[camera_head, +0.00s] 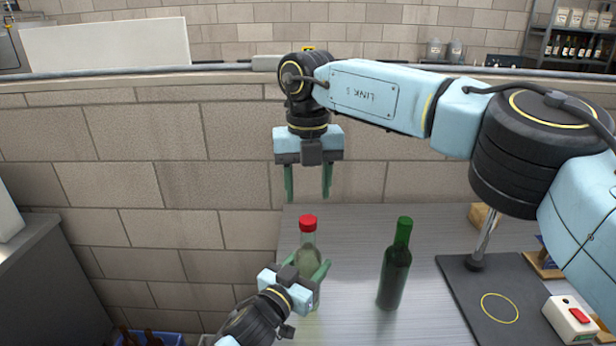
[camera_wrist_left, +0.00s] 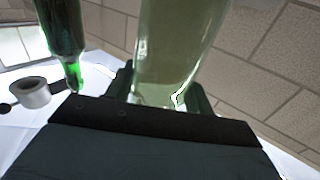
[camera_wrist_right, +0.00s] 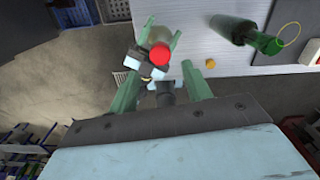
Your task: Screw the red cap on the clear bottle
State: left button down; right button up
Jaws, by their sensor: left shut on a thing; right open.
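The clear bottle (camera_head: 307,262) stands upright near the left edge of the steel table, with the red cap (camera_head: 308,222) on top of its neck. I cannot tell how tightly the cap sits. My left gripper (camera_head: 305,277) is shut around the bottle's body. The bottle's glass (camera_wrist_left: 175,50) fills the middle of the left wrist view, between the fingers. My right gripper (camera_head: 309,192) is open and empty, pointing down above the capped bottle and apart from it. In the right wrist view the red cap (camera_wrist_right: 159,54) shows beyond and between the open fingers (camera_wrist_right: 168,90).
A green bottle (camera_head: 396,268) stands on the table (camera_head: 350,225) right of the clear bottle. Further right lie a dark mat (camera_head: 485,290) with a post and a white box with a red button (camera_head: 570,318). A brick wall (camera_head: 180,150) stands behind.

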aim_at(308, 219)
jog(key=n, duration=0.7)
jog(key=shift+r, duration=0.2)
jog(key=n, duration=0.7)
jog(key=shift+r+n, duration=0.2)
jog(key=shift+n, duration=0.1)
jog(key=n, duration=0.3)
jog(key=shift+n, duration=0.4)
jog(key=n, duration=0.3)
jog(key=shift+r+n, duration=0.15)
jog(key=shift+n, duration=0.15)
jog(key=n, duration=0.3)
jog(key=shift+r, duration=0.1)
jog(key=n, duration=0.4)
jog(key=shift+r+n, duration=0.1)
jog(key=shift+n, duration=0.3)
notch_tip(308, 219, down, 8)
jog(key=shift+f, duration=0.1)
